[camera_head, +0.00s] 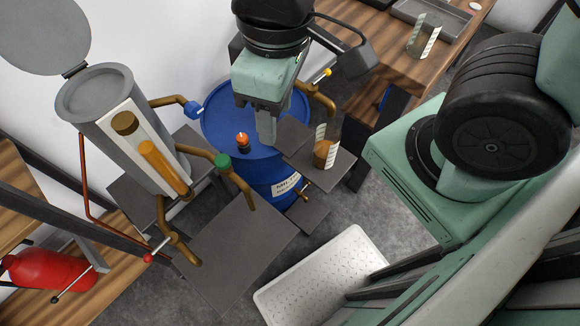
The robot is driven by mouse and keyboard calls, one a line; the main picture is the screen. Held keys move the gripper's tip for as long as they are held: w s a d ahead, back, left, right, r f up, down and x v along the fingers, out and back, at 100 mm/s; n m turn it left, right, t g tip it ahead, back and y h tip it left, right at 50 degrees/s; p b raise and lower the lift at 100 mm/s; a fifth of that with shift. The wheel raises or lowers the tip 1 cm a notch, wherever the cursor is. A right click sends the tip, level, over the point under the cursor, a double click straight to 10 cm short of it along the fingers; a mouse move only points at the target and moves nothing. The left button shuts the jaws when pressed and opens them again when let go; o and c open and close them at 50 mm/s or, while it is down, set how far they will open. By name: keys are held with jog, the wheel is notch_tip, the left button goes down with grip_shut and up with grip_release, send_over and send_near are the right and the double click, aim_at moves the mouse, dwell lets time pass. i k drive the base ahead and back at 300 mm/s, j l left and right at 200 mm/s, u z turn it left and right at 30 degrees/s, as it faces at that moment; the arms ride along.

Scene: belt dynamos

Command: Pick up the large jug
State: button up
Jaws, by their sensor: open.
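Two jug-like clear vessels with pale ribbed strips are in view, and I cannot tell for certain which is the large jug. One vessel (321,152), brown in its lower part, stands upright on a small grey plate beside the blue barrel. The other vessel (417,42) stands on the wooden table at the upper right, in front of a grey tray. My gripper (266,138) points down over the barrel, left of the nearer vessel and apart from it. It is open and empty, with its fingers seen nearly edge-on.
The blue barrel (214,128) has an orange-topped knob (242,139) and brown pipes around it. A grey cylinder (92,100) with an open lid stands at left. Grey plates (225,255) and a white tread plate (315,285) lie in front. A red extinguisher (45,270) is lower left.

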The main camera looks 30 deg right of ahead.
aim_at(327, 137)
jog(key=l+z, duration=0.15)
jog(key=z, duration=0.35)
jog(key=k+j+z, duration=0.1)
jog(key=k, duration=0.25)
jog(key=k+j+z, duration=0.1)
jog(key=k, duration=0.25)
jog(key=j, duration=0.1)
